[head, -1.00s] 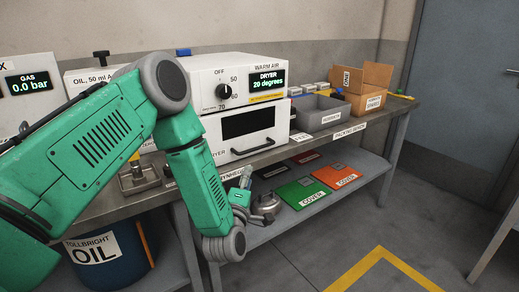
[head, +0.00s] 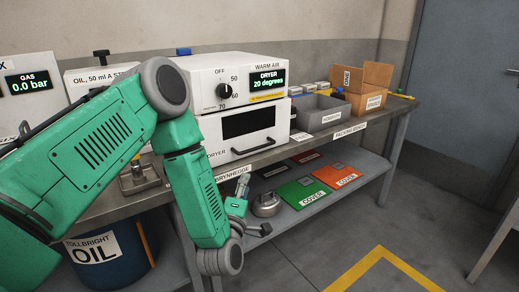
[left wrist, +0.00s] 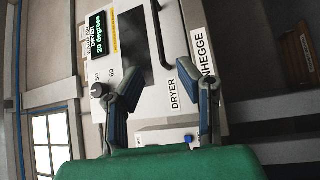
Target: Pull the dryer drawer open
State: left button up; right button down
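The white dryer (head: 205,76) stands on the bench with a lit display reading 20 degrees. Its drawer (head: 214,128), with a dark window and a black bar handle (head: 252,147), sits closed under the control panel. My left gripper (head: 254,207) is below and in front of the drawer, apart from the handle, with its fingers spread and empty. In the left wrist view the open fingers of the gripper (left wrist: 158,72) face the dryer; the handle (left wrist: 161,35) lies beyond the gap between them. My right gripper is not in view.
The bench edge (head: 290,148) runs just under the drawer. A grey bin (head: 318,113) and a cardboard box (head: 362,88) stand to the right. The floor at right is clear.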

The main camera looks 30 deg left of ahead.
pick_arm(q)
jog(key=v, duration=0.6)
dwell(0.4)
dwell(0.3)
